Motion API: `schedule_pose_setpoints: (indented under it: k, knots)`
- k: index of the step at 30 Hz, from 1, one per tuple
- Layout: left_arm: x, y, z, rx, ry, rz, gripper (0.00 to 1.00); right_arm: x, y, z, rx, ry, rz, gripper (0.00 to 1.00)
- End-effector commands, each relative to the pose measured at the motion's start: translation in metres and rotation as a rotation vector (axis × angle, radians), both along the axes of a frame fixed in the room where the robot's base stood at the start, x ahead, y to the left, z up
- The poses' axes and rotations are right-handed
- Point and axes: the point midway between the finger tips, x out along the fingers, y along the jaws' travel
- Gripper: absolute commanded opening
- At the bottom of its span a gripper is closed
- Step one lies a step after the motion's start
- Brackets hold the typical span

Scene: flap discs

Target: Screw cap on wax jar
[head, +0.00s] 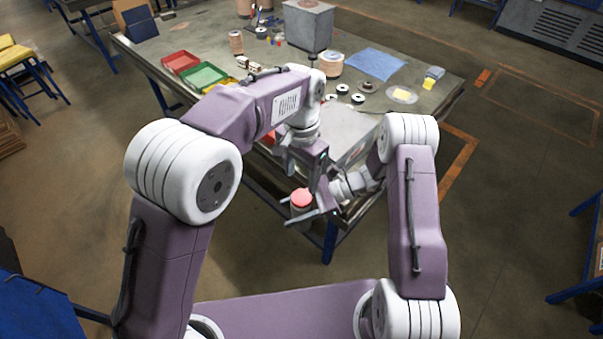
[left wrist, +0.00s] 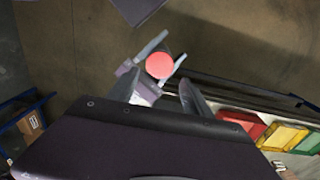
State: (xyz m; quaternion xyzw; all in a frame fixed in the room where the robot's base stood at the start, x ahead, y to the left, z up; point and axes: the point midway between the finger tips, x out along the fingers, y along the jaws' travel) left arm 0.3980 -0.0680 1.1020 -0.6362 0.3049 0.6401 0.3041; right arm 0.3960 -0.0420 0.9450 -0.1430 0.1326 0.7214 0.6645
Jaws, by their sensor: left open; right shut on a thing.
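A jar (head: 301,211) with a red cap (head: 302,197) on top is held up off the table, in front of its near edge. My right gripper (head: 297,214) is shut on the jar's body from the right, and the cap stands clear above its fingers. The red cap also shows from above in the left wrist view (left wrist: 159,66), between the right gripper's pale fingers. My left gripper (head: 301,171) is open and empty just above the cap, pointing down. I cannot tell how tightly the cap sits on the jar.
The workbench (head: 440,92) behind carries a red tray (head: 180,62), a green tray (head: 203,75), a grey box (head: 308,25), stacked discs (head: 331,64) and a blue cloth (head: 376,64). Open floor lies left and right of my arms.

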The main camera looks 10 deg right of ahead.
Motion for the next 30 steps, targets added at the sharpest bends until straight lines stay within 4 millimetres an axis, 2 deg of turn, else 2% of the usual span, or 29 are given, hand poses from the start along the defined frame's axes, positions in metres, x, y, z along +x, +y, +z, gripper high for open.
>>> schedule_pose_setpoints:
  k: [11,24,30]
  knots:
    - [0.000,0.000,-0.002,-0.003,-0.003,-0.005,0.58,0.000,0.000,0.001,0.001,0.000,0.000,0.00]
    - [0.000,0.000,-0.068,-0.001,-0.002,-0.006,0.58,0.000,0.000,0.001,0.001,0.000,0.000,0.00]
    - [0.000,0.000,-0.078,-0.003,-0.004,-0.006,0.58,0.000,0.000,0.001,0.001,0.000,0.000,0.00]
